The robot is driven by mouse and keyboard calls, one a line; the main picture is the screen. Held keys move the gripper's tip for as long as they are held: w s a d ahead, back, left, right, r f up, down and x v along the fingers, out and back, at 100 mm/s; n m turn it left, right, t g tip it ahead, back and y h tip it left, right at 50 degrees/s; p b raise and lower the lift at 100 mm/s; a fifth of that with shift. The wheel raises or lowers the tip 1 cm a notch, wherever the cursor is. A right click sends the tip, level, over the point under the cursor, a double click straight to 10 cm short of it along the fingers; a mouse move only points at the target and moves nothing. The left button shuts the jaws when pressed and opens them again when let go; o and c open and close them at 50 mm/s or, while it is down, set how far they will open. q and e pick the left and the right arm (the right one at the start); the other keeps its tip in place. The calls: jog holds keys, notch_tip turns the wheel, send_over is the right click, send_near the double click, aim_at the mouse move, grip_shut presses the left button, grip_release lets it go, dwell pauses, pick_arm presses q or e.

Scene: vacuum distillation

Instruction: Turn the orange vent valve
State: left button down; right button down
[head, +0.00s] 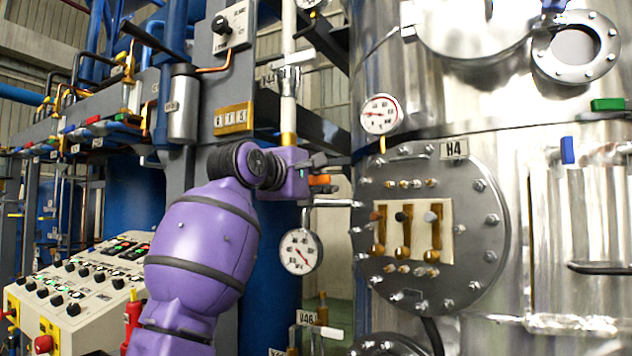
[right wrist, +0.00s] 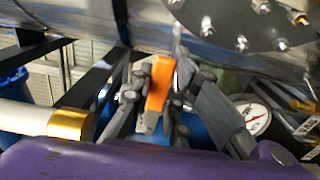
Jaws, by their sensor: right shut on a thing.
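The orange vent valve (head: 320,180) shows as a small orange handle left of the steel vessel, partly hidden by my right gripper. In the right wrist view its orange handle (right wrist: 160,82) stands between the two dark fingers. My right gripper (head: 324,168), at the end of the purple arm, is at the handle; in the right wrist view the fingers (right wrist: 156,108) are closed around it from both sides. My left gripper is in neither view.
The steel vessel (head: 540,240) with its bolted round flange (head: 480,235) stands just right of the gripper. A dial gauge (head: 300,251) hangs below and another (head: 381,114) sits above. A white pipe (head: 289,110) rises behind. A control panel (head: 70,290) is at lower left.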

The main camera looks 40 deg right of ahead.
jog(key=shift+f, duration=0.2)
dwell(0.3)
jog(key=c, duration=1.6)
grip_release()
jog(key=shift+s+r, duration=0.1)
jog(key=shift+c, duration=0.2)
jog(key=v, duration=1.2)
